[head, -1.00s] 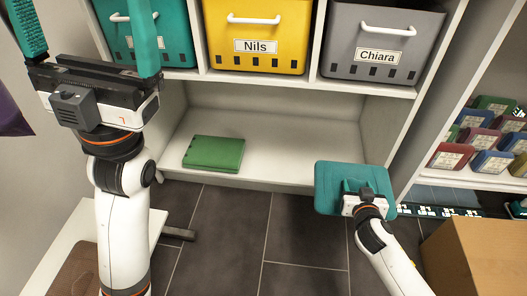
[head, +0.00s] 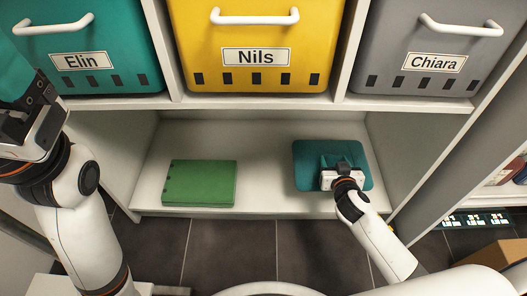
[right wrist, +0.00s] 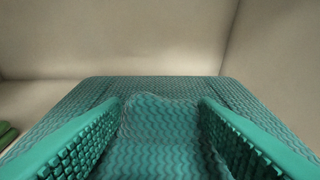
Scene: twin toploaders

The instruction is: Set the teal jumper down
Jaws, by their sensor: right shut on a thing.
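The teal jumper (head: 305,160) is a flat folded bundle in the right half of the low open shelf (head: 265,190). It fills the lower part of the right wrist view (right wrist: 150,88), with a wavy knit pattern. My right gripper (head: 340,165) is over its middle and shut on a raised fold of it; in the right wrist view both fingers (right wrist: 160,135) flank that fold. I cannot tell whether the jumper's underside touches the shelf. My left gripper (head: 18,115) is at the left edge, partly out of view, away from the jumper.
A green folded thing (head: 200,183) lies on the shelf's left half, with bare shelf between it and the jumper. Bins labelled Elin (head: 100,85), Nils (head: 250,82) and Chiara (head: 400,85) stand above. The compartment's right wall is close beside the jumper.

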